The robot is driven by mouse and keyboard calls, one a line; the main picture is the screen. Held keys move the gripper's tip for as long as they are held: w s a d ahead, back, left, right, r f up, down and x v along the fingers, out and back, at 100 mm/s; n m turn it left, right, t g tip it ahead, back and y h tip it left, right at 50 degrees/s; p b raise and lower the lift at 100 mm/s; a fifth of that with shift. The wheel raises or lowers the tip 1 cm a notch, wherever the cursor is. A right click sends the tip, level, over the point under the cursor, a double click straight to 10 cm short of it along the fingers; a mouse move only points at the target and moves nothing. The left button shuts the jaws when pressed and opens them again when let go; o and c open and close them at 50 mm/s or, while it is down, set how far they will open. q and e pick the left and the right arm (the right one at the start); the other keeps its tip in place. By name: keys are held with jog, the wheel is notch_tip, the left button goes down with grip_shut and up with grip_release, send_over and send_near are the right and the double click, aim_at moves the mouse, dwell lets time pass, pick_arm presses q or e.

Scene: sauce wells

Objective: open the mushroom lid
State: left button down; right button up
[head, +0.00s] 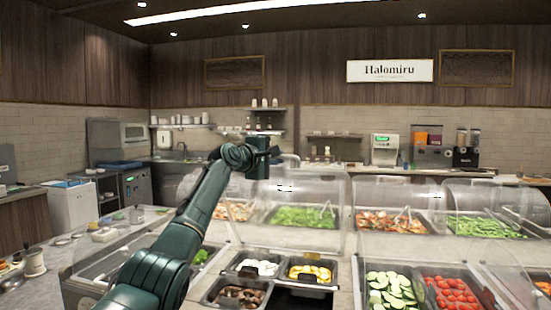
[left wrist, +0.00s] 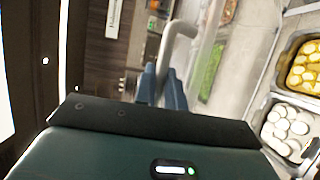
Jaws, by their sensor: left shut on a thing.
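My left gripper (head: 270,160) is raised over the counter. Its blue fingers (left wrist: 163,88) are shut on a pale grey bar handle (left wrist: 178,40) in the left wrist view. The handle (head: 290,160) appears to belong to a clear curved lid (head: 310,235), which stands raised over the pans in the head view. A pan of brown pieces that look like mushrooms (head: 238,297) lies uncovered at the front. My right gripper is out of view.
Pans of white rounds (head: 258,267), yellow slices (head: 310,273), cucumber (head: 390,290) and tomatoes (head: 455,292) sit near the brown pieces. Another clear cover (head: 400,190) stands to the right. Greens (head: 303,217) lie behind the clear panel.

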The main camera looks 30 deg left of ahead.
pick_arm(q)
jog(key=shift+f, duration=0.1)
jog(key=c, duration=1.8)
grip_release()
jog(key=shift+o, duration=0.2)
jog(key=shift+s, duration=0.1)
